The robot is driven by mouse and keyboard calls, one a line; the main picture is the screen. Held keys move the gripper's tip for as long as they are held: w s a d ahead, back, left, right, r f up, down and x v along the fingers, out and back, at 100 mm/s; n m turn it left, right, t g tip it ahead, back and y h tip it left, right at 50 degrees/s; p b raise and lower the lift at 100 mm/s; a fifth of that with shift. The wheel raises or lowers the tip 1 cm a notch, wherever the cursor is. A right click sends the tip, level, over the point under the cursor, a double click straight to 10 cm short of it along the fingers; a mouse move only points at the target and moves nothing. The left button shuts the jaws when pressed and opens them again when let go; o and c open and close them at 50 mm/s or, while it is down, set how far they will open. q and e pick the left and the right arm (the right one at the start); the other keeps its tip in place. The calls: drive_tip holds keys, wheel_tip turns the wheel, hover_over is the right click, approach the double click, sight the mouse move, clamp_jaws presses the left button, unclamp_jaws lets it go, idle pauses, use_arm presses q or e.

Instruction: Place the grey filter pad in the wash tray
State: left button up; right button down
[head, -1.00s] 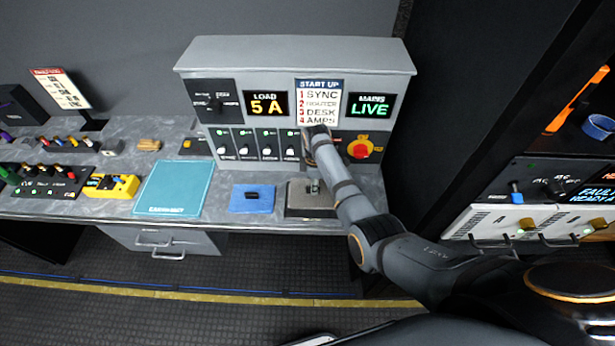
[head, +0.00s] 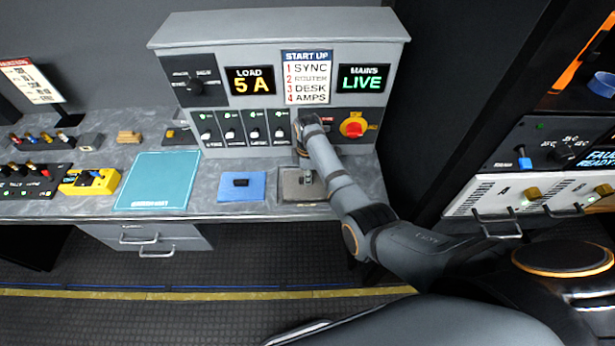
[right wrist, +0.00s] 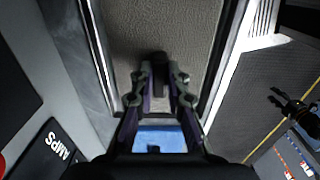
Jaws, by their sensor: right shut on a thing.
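The grey filter pad (right wrist: 190,35) shows as a textured grey-beige surface in the right wrist view. It lies between the pale metal walls of a shallow tray (right wrist: 217,75), which I take for the wash tray; the head view shows this tray (head: 326,202) at the desk's front edge. My right gripper (right wrist: 160,80) points down over it, shut on a small black tab (right wrist: 159,62) that appears to belong to the pad. In the head view my right gripper (head: 306,176) partly hides the pad. I cannot tell whether the pad rests on the tray floor.
A blue pad (head: 228,192) with a black tab lies left of the tray, beside a teal folder (head: 158,182). The power panel (head: 277,35) stands close behind, with a red knob (head: 354,128). A rack (head: 540,195) stands at the right.

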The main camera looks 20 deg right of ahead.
drive_tip(key=c, duration=1.4)
unclamp_jaws()
drive_tip(key=shift+w+f, duration=0.1)
drive_tip(key=shift+c, duration=0.2)
drive_tip(key=shift+o, duration=0.5)
drive_tip(key=shift+r, duration=0.4)
use_arm(q)
drive_tip(key=shift+s+f+b, duration=0.7)
drive_tip(key=shift+f, duration=0.1)
use_arm(e)
wheel_tip(320, 180, up, 12)
drive_tip(key=shift+f, duration=0.2)
